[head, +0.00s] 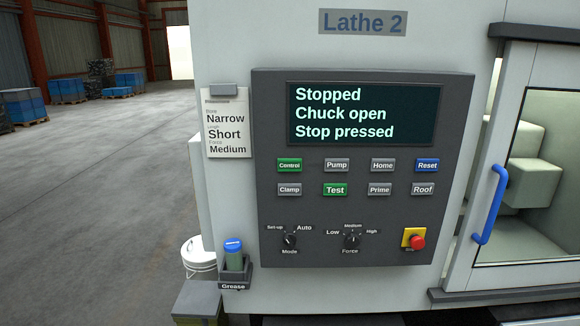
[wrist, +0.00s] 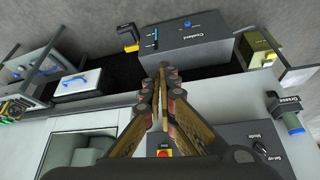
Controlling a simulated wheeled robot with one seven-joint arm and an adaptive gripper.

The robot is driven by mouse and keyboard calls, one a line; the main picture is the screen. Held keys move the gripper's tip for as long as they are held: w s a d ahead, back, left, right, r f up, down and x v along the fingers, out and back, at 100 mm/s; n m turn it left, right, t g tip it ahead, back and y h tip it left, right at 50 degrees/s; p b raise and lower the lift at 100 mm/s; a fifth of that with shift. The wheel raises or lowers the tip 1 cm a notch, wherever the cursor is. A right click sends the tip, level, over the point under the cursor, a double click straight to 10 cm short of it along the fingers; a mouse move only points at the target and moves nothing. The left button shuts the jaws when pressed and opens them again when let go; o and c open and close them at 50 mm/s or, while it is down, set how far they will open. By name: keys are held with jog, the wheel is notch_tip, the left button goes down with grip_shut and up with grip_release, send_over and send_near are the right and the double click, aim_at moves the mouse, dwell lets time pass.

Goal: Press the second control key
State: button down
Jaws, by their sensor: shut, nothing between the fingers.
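The dark control panel (head: 360,255) is on the front of the machine labelled Lathe 2. Its upper key row has a green Control key (head: 289,165), grey Pump (head: 337,165) and Home (head: 383,165) keys, and a blue Reset key (head: 427,165). The lower row has Clamp (head: 289,189), green Test (head: 335,189), Prime (head: 380,189) and Roof (head: 423,189). The screen (head: 362,114) reads Stopped, Chuck open, Stop pressed. My gripper (wrist: 167,72) is shut and empty in the wrist view, with part of the panel below it. It is outside the head view.
A red stop button (head: 418,241) on yellow, a Mode knob (head: 290,240) and a Force knob (head: 352,240) sit below the keys. A Grease bottle (head: 234,258) stands lower left. A blue door handle (head: 490,204) is at right. A Coolant box (wrist: 195,49) shows in the wrist view.

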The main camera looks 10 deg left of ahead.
aim_at(287, 171)
jog(key=w+a+r+g+y+p, duration=0.1)
jog(key=w+a+r+p, duration=0.2)
jog(key=a+r+p, duration=0.35)
jog(key=w+a+r+n+g+y+p, duration=0.1)
jog(key=w+a+r+p, duration=0.25)
jog(key=a+p, duration=0.5)
jog(key=w+a+r+g+y+p, duration=0.1)
jog(key=w+a+r+p, duration=0.2)
jog(key=a+r+p, duration=0.5)
jog(key=w+a+r+m+t+y+p, duration=0.1)
jog(key=w+a+r+m+t+p, duration=0.1)
jog(key=w, duration=0.6)
jog(key=w+a+r+m+t+y+p, duration=0.1)
jog(key=w+a+r+m+t+p, duration=0.2)
jog(key=w+a+r+m+p, duration=0.2)
jog(key=shift+w+a+r+m+y, duration=0.35)
jog(key=shift+w+a+m, duration=0.85)
jog(key=shift+w+a, duration=0.65)
jog(key=shift+w+d, duration=0.15)
jog(key=shift+d, duration=0.1)
jog(key=shift+w, duration=0.15)
